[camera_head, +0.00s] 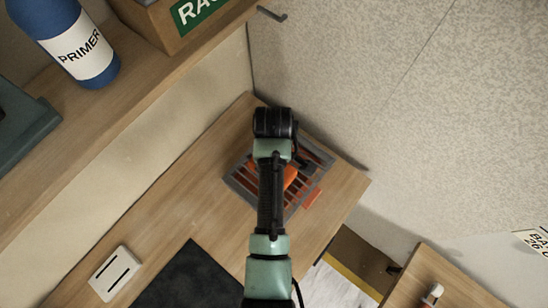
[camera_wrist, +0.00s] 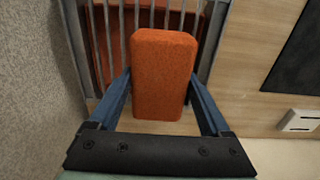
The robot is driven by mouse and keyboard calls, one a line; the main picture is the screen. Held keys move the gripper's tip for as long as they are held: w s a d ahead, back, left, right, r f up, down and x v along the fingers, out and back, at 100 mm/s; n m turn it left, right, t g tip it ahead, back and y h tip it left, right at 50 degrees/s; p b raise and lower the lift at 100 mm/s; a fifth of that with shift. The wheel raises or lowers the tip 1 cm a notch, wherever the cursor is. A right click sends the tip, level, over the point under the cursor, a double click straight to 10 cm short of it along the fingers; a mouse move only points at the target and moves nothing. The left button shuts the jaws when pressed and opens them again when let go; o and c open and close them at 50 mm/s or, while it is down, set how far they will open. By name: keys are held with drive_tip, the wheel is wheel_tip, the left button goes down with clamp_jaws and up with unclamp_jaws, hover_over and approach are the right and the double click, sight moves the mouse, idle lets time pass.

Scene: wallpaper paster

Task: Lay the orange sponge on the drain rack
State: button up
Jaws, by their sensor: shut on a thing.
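The orange sponge (camera_wrist: 163,75) is a rounded block between the two blue fingers of my gripper (camera_wrist: 160,76) in the wrist view. A finger presses on each of its long sides. The drain rack (camera_wrist: 88,40), with grey bars over an orange-red tray, lies behind and below the sponge in the wrist view. I cannot tell whether sponge and bars touch. In the head view the drain rack (camera_head: 299,206) sits on the wooden counter, partly hidden by my arm. The sponge (camera_head: 290,175) shows only in part there, beside my arm and over the rack.
The wooden counter (camera_head: 215,165) meets the wall just behind the rack. A dark mat (camera_head: 190,280) and a white slotted plate (camera_head: 115,273) lie toward the front left. A shelf above holds a blue primer bottle (camera_head: 75,45) and a box (camera_head: 165,22).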

drive_tip(key=shift+f, duration=1.85)
drive_tip(key=shift+f, duration=0.2)
drive_tip(key=o, duration=1.2)
wheel_tip(320, 180, up, 12)
drive_tip(key=shift+r, duration=0.2)
